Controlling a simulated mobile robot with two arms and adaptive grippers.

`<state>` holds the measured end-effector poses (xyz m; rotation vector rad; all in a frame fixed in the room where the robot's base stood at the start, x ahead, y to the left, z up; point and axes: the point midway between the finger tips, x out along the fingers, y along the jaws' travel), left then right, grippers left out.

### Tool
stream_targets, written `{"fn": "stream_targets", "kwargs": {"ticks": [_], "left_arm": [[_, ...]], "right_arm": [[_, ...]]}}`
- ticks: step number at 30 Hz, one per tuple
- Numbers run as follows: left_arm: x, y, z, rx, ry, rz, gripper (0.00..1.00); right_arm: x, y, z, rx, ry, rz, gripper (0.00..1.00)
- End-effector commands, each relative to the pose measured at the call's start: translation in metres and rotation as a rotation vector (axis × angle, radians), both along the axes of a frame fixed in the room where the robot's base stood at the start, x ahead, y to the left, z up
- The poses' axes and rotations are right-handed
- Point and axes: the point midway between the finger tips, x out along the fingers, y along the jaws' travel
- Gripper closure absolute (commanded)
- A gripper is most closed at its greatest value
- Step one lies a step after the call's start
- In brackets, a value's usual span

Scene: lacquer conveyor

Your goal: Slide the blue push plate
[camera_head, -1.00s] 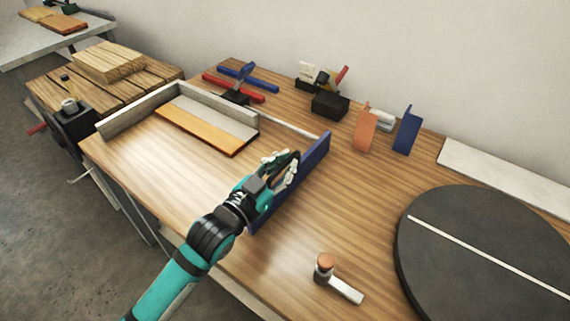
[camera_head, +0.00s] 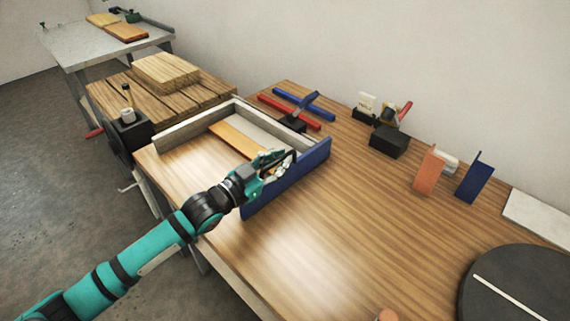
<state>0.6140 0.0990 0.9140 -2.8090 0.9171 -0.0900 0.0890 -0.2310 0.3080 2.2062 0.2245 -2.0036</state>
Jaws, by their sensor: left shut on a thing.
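The blue push plate (camera_head: 292,187) stands upright on the wooden table, across the open side of a grey fence (camera_head: 190,121). My left gripper (camera_head: 279,164) is at the fence-side face of the plate and shut on it. The fingers hide part of that face, and the exact grip point is hard to see. My right gripper is not in view.
Red (camera_head: 289,108) and blue bars, a black block (camera_head: 389,141), an orange upright plate (camera_head: 429,170) and a separate blue upright plate (camera_head: 474,177) stand toward the back. A dark disc (camera_head: 520,290) is at right. The table right of the push plate is mostly clear.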

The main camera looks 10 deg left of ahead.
Motion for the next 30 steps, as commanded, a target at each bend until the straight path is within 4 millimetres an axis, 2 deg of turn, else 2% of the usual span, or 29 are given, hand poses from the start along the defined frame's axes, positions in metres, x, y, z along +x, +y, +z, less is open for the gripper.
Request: {"fn": "stream_targets", "kwargs": {"ticks": [12,13,18,30], "left_arm": [[0.0023,0.003,0.0017,0.0,-0.003,0.003,1.0],[0.0023,0.003,0.0017,0.0,-0.003,0.003,0.87],[0.0026,0.0034,0.0021,0.001,-0.004,0.004,0.66],[0.0021,0.0031,0.0012,0.001,-0.002,0.003,0.66]], "right_arm": [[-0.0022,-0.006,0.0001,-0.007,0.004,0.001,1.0],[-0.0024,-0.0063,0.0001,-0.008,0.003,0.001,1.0],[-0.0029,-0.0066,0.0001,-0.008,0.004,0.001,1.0],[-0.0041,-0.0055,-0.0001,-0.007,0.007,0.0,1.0]]}}
